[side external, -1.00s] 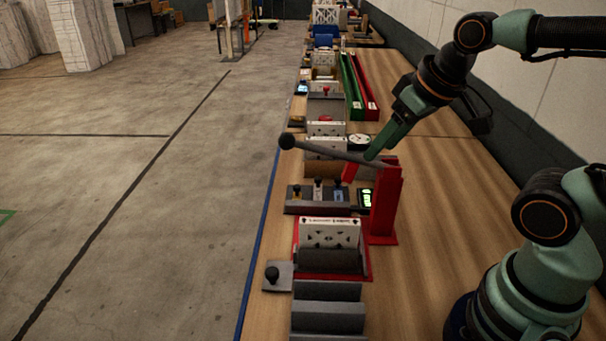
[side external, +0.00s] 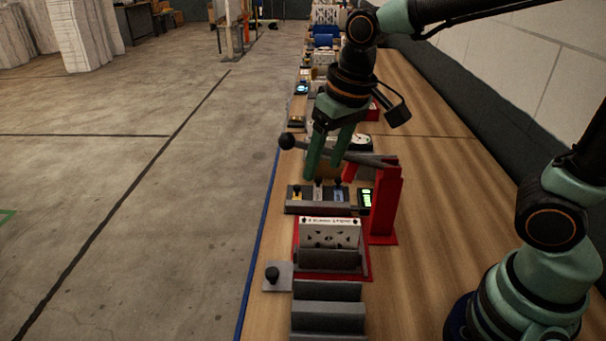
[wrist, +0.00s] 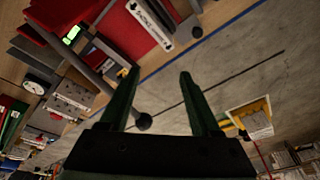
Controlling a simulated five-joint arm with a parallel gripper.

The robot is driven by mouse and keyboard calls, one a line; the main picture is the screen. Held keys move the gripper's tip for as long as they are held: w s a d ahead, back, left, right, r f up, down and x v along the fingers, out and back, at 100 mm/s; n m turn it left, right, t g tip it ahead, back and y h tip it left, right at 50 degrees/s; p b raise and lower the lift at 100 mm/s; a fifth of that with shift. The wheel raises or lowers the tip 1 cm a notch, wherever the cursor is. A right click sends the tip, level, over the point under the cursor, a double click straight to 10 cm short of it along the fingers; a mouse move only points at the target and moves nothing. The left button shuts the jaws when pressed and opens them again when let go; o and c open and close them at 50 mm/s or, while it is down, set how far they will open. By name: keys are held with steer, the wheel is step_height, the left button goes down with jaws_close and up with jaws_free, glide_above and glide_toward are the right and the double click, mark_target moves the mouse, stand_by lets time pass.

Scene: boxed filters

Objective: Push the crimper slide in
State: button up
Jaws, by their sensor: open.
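The crimper has a red base (side external: 302,272) and a red upright post (side external: 385,200). A grey lever (side external: 365,159) with a black ball end (side external: 287,142) slants from the post to the left. A small grey slide plate (side external: 279,284) with a black knob (side external: 272,273) sticks out at the base's left side; the knob also shows in the wrist view (wrist: 197,32). A white perforated filter piece (side external: 330,234) stands in the crimper. My gripper (side external: 326,170) is open and empty, near the lever and beyond the slide.
A grey block with several small knobs (side external: 300,207) and a green-lit display (side external: 365,198) lie behind the crimper. Grey stepped blocks (side external: 328,315) stand in front. The bench is bare to the right (side external: 450,230); its blue left edge (side external: 253,255) borders open floor.

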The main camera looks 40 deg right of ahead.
mark_target(272, 272)
steer(key=w+a+f+g, duration=0.2)
steer(key=a+f+g, duration=0.1)
steer(key=a+f, duration=0.65)
steer(key=shift+h, duration=0.3)
steer(key=f, duration=0.3)
steer(key=a+f, duration=0.1)
steer(key=f, duration=0.6)
steer(key=shift+w+a+f, duration=0.1)
steer(key=shift+a+f, duration=0.05)
steer(key=shift+f, duration=0.1)
jaws_close()
stand_by(0.5)
